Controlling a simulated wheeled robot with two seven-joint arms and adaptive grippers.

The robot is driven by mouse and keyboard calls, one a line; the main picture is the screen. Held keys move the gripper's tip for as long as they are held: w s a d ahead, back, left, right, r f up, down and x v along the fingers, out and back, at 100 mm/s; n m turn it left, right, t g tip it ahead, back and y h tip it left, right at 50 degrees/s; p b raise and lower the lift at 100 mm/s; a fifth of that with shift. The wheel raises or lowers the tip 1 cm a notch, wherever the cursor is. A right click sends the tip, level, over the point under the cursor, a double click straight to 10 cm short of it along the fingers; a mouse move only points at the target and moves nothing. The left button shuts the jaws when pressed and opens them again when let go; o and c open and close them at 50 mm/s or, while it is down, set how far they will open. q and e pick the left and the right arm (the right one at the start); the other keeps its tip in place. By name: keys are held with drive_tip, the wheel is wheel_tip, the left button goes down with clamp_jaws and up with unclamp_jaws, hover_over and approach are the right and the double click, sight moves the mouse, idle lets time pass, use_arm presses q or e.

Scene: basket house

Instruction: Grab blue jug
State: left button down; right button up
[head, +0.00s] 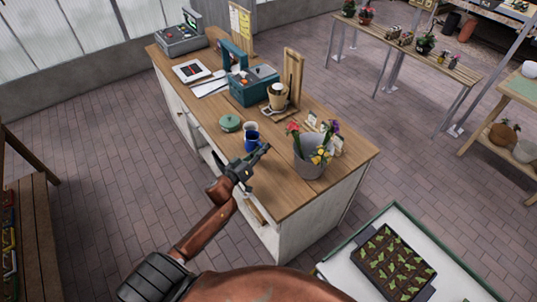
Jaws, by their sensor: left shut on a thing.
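The blue jug (251,144) stands near the front edge of the wooden counter (335,165), in the middle of the head view. My left gripper (261,151) reaches in from the lower left and is shut on the blue jug at its near right side. The gripper hides part of the jug, and the exact contact is too small to make out. I cannot tell whether the jug still touches the counter. My right gripper is not in view.
A pale cup (251,127) stands close behind the jug, and a green round container (230,123) is to its left. A grey bucket of flowers (309,160) stands to the right. A seedling tray (391,260) is at the lower right. Brick floor lies open to the left.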

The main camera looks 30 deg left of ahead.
use_arm(q)
drive_tip(key=s+a+r, duration=0.2)
drive_tip(key=a+r, duration=0.2)
drive_tip(key=a, duration=0.4)
drive_tip(key=shift+s+a+b, duration=0.2)
drive_tip(key=shift+s+b, duration=0.1)
drive_tip(key=shift+b, duration=0.1)
idle(0.4)
